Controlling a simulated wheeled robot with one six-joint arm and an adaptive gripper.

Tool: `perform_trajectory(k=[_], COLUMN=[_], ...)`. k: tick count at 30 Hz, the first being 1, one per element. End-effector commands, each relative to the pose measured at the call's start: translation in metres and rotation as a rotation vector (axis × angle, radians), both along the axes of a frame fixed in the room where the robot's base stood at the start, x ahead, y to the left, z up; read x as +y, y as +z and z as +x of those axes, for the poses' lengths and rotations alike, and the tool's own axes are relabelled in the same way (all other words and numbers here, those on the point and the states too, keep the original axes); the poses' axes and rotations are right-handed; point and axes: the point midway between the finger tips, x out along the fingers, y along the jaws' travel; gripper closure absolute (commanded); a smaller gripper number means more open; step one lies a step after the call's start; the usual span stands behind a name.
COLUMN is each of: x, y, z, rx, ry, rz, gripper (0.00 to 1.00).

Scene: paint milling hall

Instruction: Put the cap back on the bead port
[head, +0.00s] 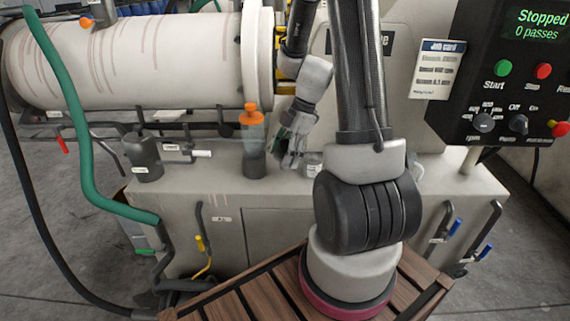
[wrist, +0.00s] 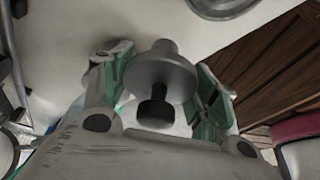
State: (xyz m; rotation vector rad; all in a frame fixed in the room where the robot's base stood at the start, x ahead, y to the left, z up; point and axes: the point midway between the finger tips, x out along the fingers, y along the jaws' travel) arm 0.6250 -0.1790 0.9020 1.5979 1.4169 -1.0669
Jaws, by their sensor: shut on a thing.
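In the wrist view, a grey round cap (wrist: 162,68) with a black knob (wrist: 155,107) sits between the green-padded fingers of my gripper (wrist: 162,80). My gripper is shut on it, with the knob toward the palm. In the head view, my gripper (head: 291,150) is low over the grey bench top, right of the orange-topped bottle. The cap cannot be made out there. The large pale cylinder (head: 140,62) of the mill lies at upper left. I cannot pick out the bead port for sure in either view.
The orange-topped bottle (head: 253,145) and a dark grey jug (head: 143,157) stand on the bench (head: 205,180). A small labelled pot (head: 313,165) is just right of my gripper. A green hose (head: 85,130) hangs at left. The control panel (head: 515,85) reads "Stopped, 0 passes".

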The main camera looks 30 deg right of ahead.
Motion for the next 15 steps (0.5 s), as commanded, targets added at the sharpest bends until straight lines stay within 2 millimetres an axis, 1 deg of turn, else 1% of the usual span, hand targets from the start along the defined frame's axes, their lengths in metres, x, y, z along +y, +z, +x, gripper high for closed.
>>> perform_trajectory(k=[1,6,12,15], x=[0.000,0.000,0.000,0.000], y=[0.015,0.061,0.103,0.118], z=[0.001,0.001,0.001,0.001], rx=[-0.007,-0.007,-0.004,-0.005], ry=[0.002,0.002,0.002,0.001], rz=[-0.003,-0.003,-0.002,-0.002], gripper=[0.79,0.79,0.79,0.79])
